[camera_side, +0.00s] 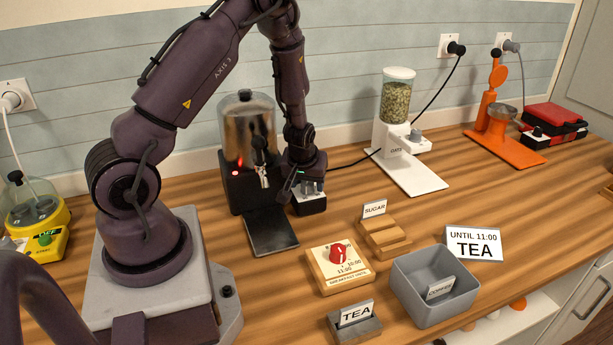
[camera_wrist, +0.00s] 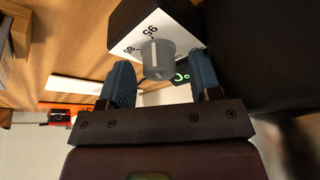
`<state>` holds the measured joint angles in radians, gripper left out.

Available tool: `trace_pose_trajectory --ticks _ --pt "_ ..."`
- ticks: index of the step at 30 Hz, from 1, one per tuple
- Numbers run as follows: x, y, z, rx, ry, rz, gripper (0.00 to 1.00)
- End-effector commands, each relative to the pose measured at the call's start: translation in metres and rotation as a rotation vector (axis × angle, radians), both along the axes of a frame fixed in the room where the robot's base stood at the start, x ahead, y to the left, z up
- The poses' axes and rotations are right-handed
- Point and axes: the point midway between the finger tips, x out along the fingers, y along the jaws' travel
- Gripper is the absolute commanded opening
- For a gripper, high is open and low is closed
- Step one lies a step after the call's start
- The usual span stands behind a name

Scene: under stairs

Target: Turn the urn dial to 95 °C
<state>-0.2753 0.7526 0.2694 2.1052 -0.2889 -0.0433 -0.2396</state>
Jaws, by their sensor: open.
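The steel urn (camera_side: 247,130) stands on a black base against the wall, with a red light lit and a tap in front. Beside it is a small black dial box (camera_side: 311,204) with a white face. In the wrist view the grey dial (camera_wrist: 158,62) has a pale line pointing up the picture, roughly toward the "95" mark; exact alignment is unclear. My gripper (camera_wrist: 163,80) is open, its blue fingers on either side of the dial; I cannot tell whether they touch it. In the side view my gripper (camera_side: 306,184) is just above the box. A green readout (camera_wrist: 181,77) is partly hidden.
A black drip tray (camera_side: 270,232) lies before the urn. The oats dispenser (camera_side: 396,130) stands to the right. In front are a wooden block with a red knob (camera_side: 338,268), a sugar holder (camera_side: 386,235), a grey bin (camera_side: 432,295) and a TEA sign (camera_side: 474,244).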

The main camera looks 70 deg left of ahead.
Motion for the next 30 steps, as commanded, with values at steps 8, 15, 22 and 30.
trace_pose_trajectory --ticks 8,15,22,30 --pt "-0.006 -0.012 0.033 0.002 -0.004 -0.004 0.58" --pt "-0.017 -0.028 0.079 0.001 -0.005 -0.005 0.58" --pt "-0.024 -0.037 0.106 0.001 -0.002 -0.005 0.58" --pt "-0.027 -0.041 0.119 0.0 -0.002 0.001 0.58"
